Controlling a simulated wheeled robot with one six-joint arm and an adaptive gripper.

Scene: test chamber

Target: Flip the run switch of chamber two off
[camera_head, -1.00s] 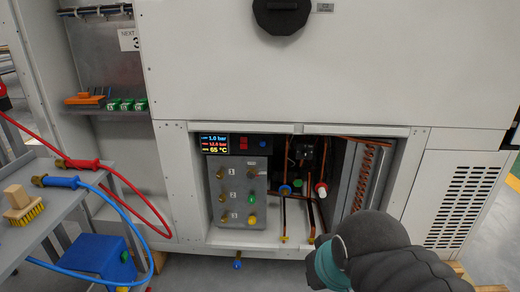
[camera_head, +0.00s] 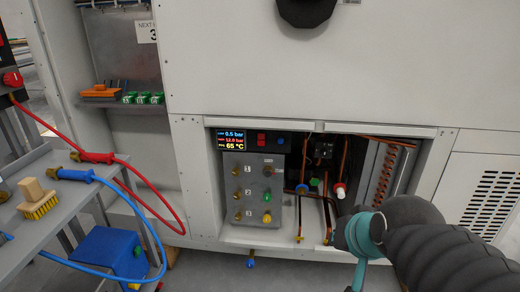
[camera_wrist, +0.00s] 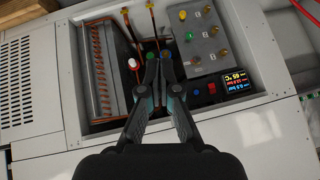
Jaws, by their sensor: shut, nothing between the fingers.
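A red switch (camera_head: 261,139) sits on the black strip beside the lit display (camera_head: 230,140), in the open lower bay of the white cabinet. A red part also shows beside the display in the wrist view (camera_wrist: 211,88). Its on or off position is too small to tell, and I cannot read a chamber number by it. My gripper (camera_wrist: 158,58) is shut and empty, with its fingers over the bay in the wrist view. In the head view my teal gripper part (camera_head: 362,238) is at the bay's lower right, apart from the switch.
A grey valve panel (camera_head: 250,180) with numbered rows and coloured knobs is below the display. Copper pipes and a white-capped valve (camera_head: 340,190) stand right of it. A grey cart (camera_head: 60,215) with red and blue hoses is at left.

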